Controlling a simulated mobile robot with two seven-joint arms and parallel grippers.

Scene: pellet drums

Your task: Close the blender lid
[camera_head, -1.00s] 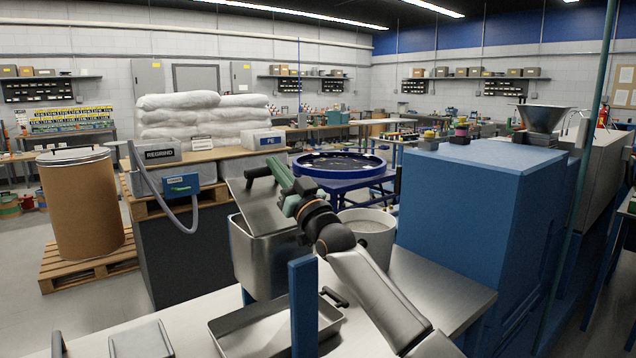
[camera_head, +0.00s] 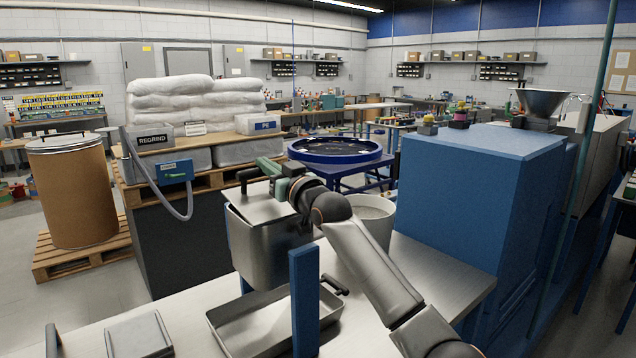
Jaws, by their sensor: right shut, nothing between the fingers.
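The blender is a grey metal bin (camera_head: 262,256) on the steel bench at the centre. Its flat metal lid (camera_head: 246,207) lies low over the bin's top, close to the rim. I cannot tell whether it sits fully flat on the rim. A dark bar handle (camera_head: 246,174) shows at the lid's far left edge. My right gripper (camera_head: 266,166) is shut and empty, above the lid beside the handle. My right wrist and forearm hide the lid's right side. My left gripper is not in view.
A blue post (camera_head: 304,300) and a shallow metal tray (camera_head: 240,325) stand in front of the bin. A round grey tub (camera_head: 372,222) is just right of it. A large blue machine (camera_head: 475,200) blocks the right. A brown drum (camera_head: 78,195) stands at the left.

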